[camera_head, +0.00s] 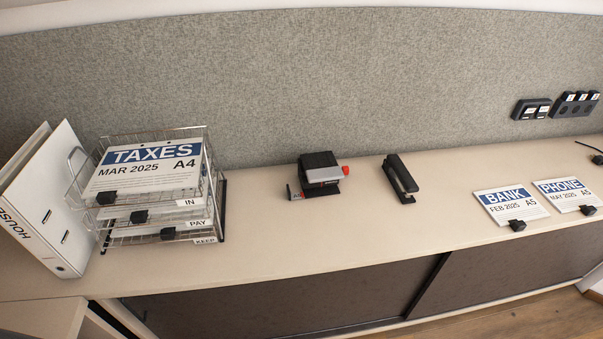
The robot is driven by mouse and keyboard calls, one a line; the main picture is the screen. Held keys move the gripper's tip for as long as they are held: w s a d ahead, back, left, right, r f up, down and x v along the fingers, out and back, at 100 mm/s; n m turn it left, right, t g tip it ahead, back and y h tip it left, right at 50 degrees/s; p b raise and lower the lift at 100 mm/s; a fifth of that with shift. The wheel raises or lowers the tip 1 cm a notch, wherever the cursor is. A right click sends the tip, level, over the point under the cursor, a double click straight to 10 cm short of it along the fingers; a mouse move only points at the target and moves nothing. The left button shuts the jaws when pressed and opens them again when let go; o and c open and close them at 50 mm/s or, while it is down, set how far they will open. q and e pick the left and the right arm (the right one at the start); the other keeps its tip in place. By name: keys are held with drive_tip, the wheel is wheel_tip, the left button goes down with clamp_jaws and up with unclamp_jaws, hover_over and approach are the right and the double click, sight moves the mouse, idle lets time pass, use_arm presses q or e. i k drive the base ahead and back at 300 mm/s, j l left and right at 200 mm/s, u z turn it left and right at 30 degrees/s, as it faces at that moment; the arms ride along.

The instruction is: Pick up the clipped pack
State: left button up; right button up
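Several paper packs with black binder clips are in view. The TAXES MAR 2025 A4 pack (149,168) lies in the top level, labelled IN, of a wire tray stack (209,165) at the left, with a clip (107,198) at its front edge. Clips also show on the PAY and KEEP levels, their packs mostly hidden. The BANK FEB 2025 A5 pack (498,211) lies flat on the counter at the right, its clip (517,225) at the front edge. The PHONE MAY 2025 A5 pack (566,197) lies to its right, also clipped. Neither gripper is in view.
A white binder (45,215) leans beside the trays. A black and grey device (321,173) with a red knob and a black stapler (400,179) stand mid-counter (290,240). Black socket blocks (532,109) are on the grey panel (300,80). The front middle of the counter is clear.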

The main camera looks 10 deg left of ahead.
sight(511, 206)
drive_tip(key=j, duration=0.2)
drive_tip(key=z, duration=1.4)
